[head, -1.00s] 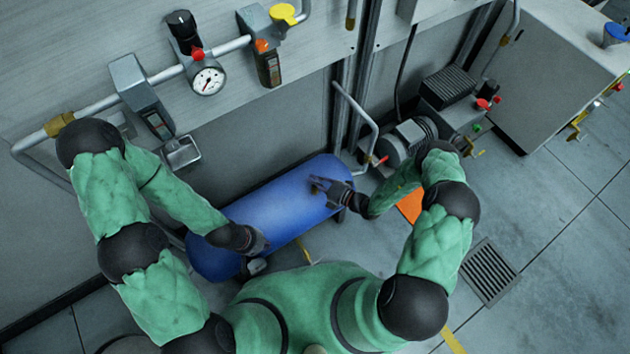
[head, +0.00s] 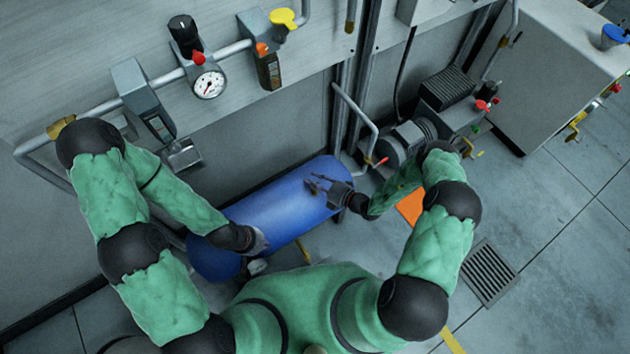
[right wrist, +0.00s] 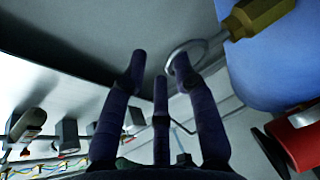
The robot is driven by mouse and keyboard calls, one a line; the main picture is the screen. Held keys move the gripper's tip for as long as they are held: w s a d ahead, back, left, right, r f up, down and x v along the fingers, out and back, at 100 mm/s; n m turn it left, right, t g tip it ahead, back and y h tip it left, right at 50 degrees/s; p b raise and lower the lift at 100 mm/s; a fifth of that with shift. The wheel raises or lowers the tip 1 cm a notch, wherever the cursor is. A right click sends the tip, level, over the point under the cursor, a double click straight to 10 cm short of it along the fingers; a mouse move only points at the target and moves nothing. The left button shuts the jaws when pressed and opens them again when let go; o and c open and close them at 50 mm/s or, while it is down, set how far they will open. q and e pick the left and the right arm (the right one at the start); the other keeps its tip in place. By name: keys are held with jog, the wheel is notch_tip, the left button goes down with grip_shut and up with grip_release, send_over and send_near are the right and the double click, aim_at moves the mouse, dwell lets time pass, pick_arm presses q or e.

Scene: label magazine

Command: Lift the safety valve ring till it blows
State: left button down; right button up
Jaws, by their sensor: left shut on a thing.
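The safety valve ring (right wrist: 204,45) is a thin grey loop beside a brass valve body (right wrist: 258,16) on the blue tank (right wrist: 262,80). In the right wrist view my right gripper (right wrist: 160,62) is open, its fingers spread. The tip of its right-hand finger overlaps the ring; I cannot tell whether it is through the loop or touching it. In the head view my right gripper (head: 314,184) is over the right part of the tank (head: 285,208). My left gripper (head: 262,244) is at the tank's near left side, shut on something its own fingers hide.
A pressure gauge (head: 209,83) and grey pipe (head: 100,105) are on the wall panel behind. A motor unit (head: 413,133) and bent grey rail (head: 360,110) stand right of the tank. A red part (right wrist: 297,131) is close by in the right wrist view.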

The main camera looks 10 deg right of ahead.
jog(key=v, duration=1.2)
jog(key=shift+r, duration=0.1)
dwell(0.4)
